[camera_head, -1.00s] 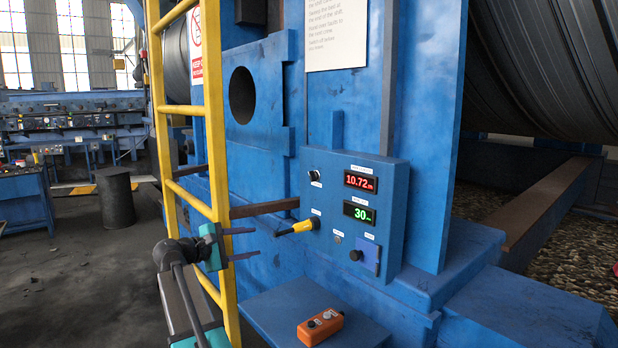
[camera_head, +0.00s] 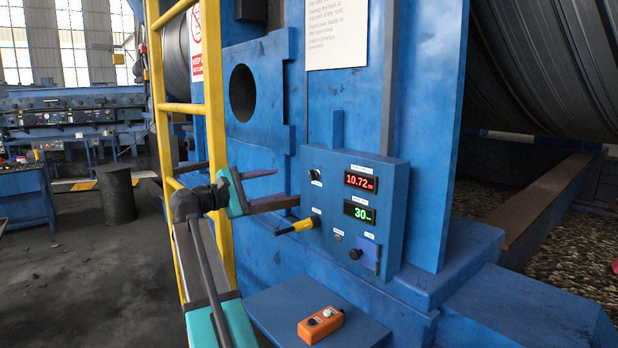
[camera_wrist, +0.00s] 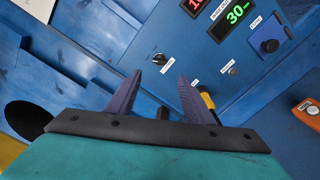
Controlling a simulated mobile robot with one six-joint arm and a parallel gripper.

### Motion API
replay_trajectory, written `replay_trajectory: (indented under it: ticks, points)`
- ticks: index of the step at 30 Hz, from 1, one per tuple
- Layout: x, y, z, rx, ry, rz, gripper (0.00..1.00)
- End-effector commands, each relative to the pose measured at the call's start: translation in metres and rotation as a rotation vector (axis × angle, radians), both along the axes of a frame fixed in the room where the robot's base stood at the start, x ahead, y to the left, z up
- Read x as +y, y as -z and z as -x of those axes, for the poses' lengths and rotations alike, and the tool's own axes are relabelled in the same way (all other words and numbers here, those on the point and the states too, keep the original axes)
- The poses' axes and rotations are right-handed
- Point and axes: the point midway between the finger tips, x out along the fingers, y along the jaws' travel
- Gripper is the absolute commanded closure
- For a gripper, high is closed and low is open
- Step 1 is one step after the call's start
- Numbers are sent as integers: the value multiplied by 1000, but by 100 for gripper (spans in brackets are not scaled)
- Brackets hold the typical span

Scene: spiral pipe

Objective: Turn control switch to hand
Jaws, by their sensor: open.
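The blue control box (camera_head: 394,205) stands on the blue machine frame. A small black switch (camera_head: 315,175) with a white label sits at its upper left. In the wrist view this switch (camera_wrist: 159,58) shows just beyond and between the fingertips. The label text is too small to read. My gripper (camera_head: 268,187) is open and empty, left of the box and apart from it, at about the switch's height in the picture. In the wrist view my gripper (camera_wrist: 160,76) has both fingers spread, pointing at the panel.
A yellow-and-black handle (camera_head: 298,227) juts out below the switch. A small switch (camera_head: 338,238) and a black knob (camera_head: 355,254) are lower right. An orange remote (camera_head: 320,325) lies on the blue ledge below. A yellow ladder (camera_head: 215,130) stands behind my arm.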

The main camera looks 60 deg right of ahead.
Motion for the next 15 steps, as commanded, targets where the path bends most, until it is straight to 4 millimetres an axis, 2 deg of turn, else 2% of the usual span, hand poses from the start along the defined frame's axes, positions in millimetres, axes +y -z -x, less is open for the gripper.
replay_trajectory:
  ticks: [8, 15]
  points:
    - [-23, -1, 8, 1, 2, -1, 53]
    - [-55, -2, 19, 0, 2, 0, 53]
